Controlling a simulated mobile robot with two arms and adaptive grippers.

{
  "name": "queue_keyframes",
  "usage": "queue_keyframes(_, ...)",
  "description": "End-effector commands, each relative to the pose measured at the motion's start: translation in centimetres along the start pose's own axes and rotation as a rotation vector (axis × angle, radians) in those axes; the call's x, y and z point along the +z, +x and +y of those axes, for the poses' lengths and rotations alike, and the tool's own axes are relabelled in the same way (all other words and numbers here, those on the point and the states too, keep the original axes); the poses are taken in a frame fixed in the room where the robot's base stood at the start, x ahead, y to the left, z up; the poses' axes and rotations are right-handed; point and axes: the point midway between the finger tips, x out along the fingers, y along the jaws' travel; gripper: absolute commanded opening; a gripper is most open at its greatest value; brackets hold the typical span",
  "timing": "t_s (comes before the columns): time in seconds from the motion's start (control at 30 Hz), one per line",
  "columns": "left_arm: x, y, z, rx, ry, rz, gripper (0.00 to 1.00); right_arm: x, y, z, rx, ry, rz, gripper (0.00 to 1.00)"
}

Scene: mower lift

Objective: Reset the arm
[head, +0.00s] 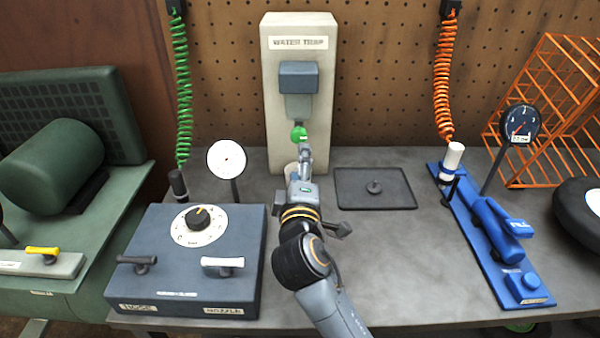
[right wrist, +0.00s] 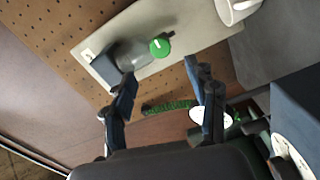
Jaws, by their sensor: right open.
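My right arm reaches in from the bottom of the head view toward the water trap (head: 298,45), a pale upright panel with a blue-grey housing. My right gripper (head: 304,152) is just below and in front of the green knob (head: 298,134) under the housing. In the right wrist view my gripper (right wrist: 163,76) has its two dark fingers spread with nothing between them. The green knob (right wrist: 160,46) shows beyond the fingertips, apart from them. My left gripper is not in view.
A white cup (head: 290,172) stands under the trap, partly hidden by my arm. A blue dial box (head: 185,285) is left, a dark tray (head: 360,200) and a blue fixture (head: 495,240) right. Coiled green (head: 182,90) and orange (head: 444,80) hoses hang behind. Bench front right of my arm is clear.

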Motion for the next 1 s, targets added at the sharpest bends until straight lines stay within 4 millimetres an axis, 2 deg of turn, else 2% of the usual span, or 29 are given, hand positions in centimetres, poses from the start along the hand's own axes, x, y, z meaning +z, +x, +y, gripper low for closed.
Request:
queue_keyframes(0.1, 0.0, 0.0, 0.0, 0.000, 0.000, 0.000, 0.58, 0.0, -1.5, -0.1, -0.001, 0.000, 0.000, 0.58)
queue_keyframes(0.2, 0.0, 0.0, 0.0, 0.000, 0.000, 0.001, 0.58, 0.0, -2.0, 0.0, -0.001, -0.001, 0.000, 0.58)
queue_keyframes(0.67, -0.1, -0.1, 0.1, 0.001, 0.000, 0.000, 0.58, 0.0, -2.2, 0.1, 0.000, -0.001, 0.000, 0.58)
queue_keyframes(0.77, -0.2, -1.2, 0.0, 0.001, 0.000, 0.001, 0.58, -0.3, -2.2, 1.2, 0.001, 0.000, 0.000, 0.58)
queue_keyframes(1.0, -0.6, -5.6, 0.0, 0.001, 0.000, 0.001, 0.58, -1.2, -2.2, 5.5, 0.000, 0.000, 0.000, 0.58)
